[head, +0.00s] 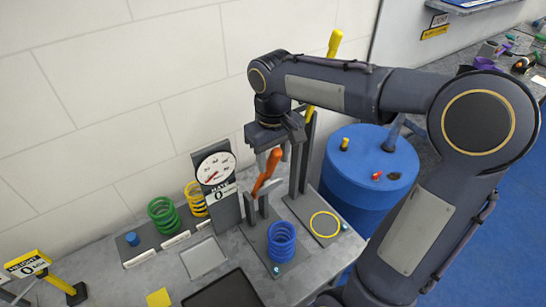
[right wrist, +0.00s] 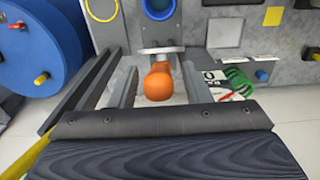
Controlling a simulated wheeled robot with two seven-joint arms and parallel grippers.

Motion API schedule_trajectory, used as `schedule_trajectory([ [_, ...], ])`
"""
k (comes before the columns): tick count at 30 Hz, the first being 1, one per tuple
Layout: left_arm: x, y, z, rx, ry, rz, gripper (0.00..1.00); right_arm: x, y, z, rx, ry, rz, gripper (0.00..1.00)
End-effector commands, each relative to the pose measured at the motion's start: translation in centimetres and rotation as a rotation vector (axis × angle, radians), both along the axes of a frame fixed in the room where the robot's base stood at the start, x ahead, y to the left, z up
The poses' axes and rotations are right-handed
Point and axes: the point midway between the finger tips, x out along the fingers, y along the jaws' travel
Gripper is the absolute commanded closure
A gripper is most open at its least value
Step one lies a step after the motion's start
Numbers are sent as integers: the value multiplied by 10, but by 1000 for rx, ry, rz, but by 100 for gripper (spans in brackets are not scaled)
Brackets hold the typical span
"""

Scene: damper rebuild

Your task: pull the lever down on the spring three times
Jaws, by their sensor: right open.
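The lever has an orange handle (head: 268,172) and stands on a small grey press, tilted up. The blue spring (head: 281,243) sits upright on the press base in front of it. My right gripper (head: 274,158) is above the press at the orange handle, pointing down. In the right wrist view its two fingers (right wrist: 157,70) are apart, with the orange handle end (right wrist: 158,84) between them and a gap on each side. The left gripper is not in view.
A dial gauge (head: 215,167) stands left of the lever. Green (head: 163,214) and yellow (head: 195,198) springs stand further left. A taller press with a yellow handle (head: 334,44) and a blue drum (head: 368,165) are to the right. A black tray (head: 224,290) lies in front.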

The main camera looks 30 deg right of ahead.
Motion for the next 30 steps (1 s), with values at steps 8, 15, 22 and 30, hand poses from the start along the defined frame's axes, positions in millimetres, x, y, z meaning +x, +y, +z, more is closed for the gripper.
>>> schedule_trajectory([
  [8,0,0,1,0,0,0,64,0,0,-7,1,-1,-1,56],
  [15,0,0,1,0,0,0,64,0,0,-7,1,-1,-1,76],
  [22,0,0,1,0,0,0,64,0,0,-7,1,-1,-1,100],
  [30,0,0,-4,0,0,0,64,0,0,-9,1,-11,-1,100],
])
